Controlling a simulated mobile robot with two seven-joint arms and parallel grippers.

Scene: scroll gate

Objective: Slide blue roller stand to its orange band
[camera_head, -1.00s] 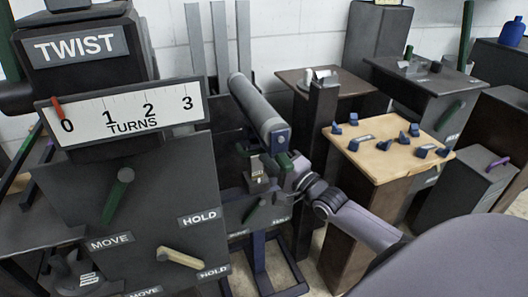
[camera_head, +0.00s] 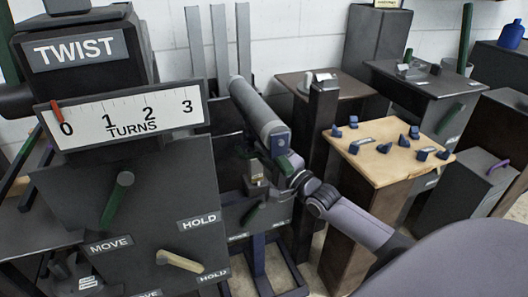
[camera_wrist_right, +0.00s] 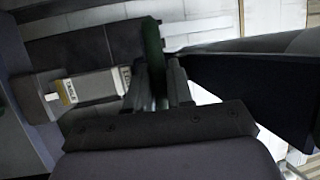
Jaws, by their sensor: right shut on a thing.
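The blue roller stand has a grey roller (camera_head: 255,108) on top and a dark blue frame base (camera_head: 258,262) on the floor, partly hidden by panels. My right gripper (camera_head: 288,170) reaches in from the right beside the roller's near end. It is shut on a green handle, which shows between the fingers (camera_wrist_right: 163,85) in the right wrist view as a dark green bar (camera_wrist_right: 152,45). I cannot make out an orange band in these frames. My left gripper is not in view.
A dark TWIST panel (camera_head: 140,215) with a 0 to 3 scale (camera_head: 125,118) stands close on the left. A wooden-topped table (camera_head: 375,160) with several blue pieces stands to the right, near my right arm. A dark post (camera_head: 318,150) rises behind the gripper.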

